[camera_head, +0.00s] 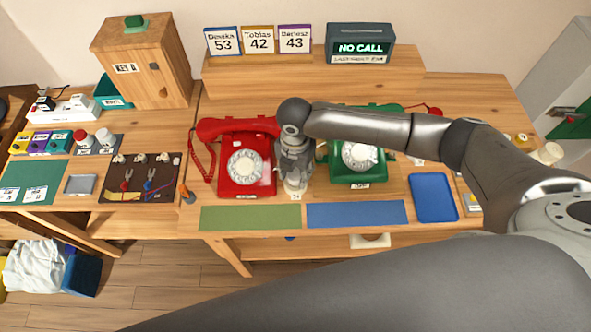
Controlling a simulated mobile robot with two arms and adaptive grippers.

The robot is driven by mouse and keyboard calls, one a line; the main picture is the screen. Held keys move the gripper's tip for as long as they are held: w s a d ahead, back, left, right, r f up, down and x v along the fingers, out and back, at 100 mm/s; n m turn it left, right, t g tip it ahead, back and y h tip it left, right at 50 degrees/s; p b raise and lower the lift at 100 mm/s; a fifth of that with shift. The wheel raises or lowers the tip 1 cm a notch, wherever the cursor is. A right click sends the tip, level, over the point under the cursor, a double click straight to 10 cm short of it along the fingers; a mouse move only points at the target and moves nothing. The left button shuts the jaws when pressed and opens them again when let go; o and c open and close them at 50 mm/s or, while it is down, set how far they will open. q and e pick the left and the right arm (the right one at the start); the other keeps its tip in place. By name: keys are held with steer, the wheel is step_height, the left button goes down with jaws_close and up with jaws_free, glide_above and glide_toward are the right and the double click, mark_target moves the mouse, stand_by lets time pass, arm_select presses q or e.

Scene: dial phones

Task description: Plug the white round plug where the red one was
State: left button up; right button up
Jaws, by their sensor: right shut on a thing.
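My right gripper (294,178) points down between the red dial phone (236,183) and the green dial phone (345,174). It is shut on a small pale round thing (295,188), close to the table top. I cannot tell for sure whether this is the white round plug, or whether it touches the table. A dark board (112,193) holds red and blue leads. My left gripper is not in view.
A green mat (250,217), a blue mat (356,214) and a blue tray (434,198) lie along the front. A wooden cabinet (150,75) and a NO CALL display (360,46) stand behind. My arm hides part of the green phone.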

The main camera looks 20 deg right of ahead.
steer(key=shift+f, duration=0.7)
steer(key=o, duration=1)
step_height(320, 180, up, 12)
steer(key=shift+r, duration=0.1)
stand_by(0.5)
